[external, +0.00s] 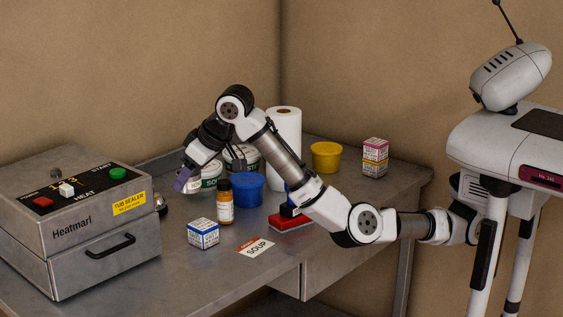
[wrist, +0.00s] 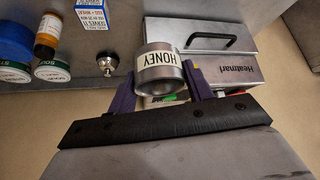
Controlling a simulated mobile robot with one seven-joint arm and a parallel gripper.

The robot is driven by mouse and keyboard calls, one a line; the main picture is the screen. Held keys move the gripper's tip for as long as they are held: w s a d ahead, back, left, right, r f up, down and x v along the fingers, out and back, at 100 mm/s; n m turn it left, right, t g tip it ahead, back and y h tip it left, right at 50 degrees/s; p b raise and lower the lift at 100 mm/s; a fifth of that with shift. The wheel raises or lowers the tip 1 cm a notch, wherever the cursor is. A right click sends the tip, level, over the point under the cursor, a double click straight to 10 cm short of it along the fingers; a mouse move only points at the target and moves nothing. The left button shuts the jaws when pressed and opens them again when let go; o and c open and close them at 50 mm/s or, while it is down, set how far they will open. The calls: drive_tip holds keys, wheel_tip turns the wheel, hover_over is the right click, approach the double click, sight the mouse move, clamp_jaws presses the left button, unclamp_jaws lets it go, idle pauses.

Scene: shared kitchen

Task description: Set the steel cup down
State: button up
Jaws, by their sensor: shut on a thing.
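The steel cup (wrist: 160,75) is a metal cylinder with a white label reading HONEY. In the wrist view it sits between the two purple fingers of my gripper (wrist: 161,93), which is shut on it. In the external view my gripper (external: 184,180) is over the left part of the grey table (external: 180,262), just right of the Heatmarl machine. I cannot make out the cup in that view. The gap between the cup's base and the table cannot be judged.
The Heatmarl tub sealer (external: 85,225) stands left. A small steel object (wrist: 106,66), an orange bottle (external: 225,203), a blue tub (external: 248,190), white-and-green jars (external: 210,171) and a blue-white box (external: 203,233) stand nearby. A red-based object (external: 291,221) and SOUP card (external: 255,247) lie right.

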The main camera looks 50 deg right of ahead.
drive_tip(key=b, duration=0.4)
hover_over(220, 263)
drive_tip(key=s, duration=0.2)
drive_tip(key=f, duration=0.1)
drive_tip(key=shift+m, duration=0.4)
drive_tip(key=f+b, duration=0.1)
drive_tip(key=f, duration=0.5)
drive_tip(key=f+b, duration=0.1)
drive_tip(key=f, duration=0.6)
drive_tip(key=f+b, duration=0.1)
drive_tip(key=f, duration=0.6)
drive_tip(key=shift+d, duration=0.3)
drive_tip(key=shift+f, duration=0.1)
drive_tip(key=shift+f, duration=0.15)
drive_tip(key=o, duration=1)
drive_tip(key=shift+c, duration=0.2)
drive_tip(key=shift+o, duration=0.2)
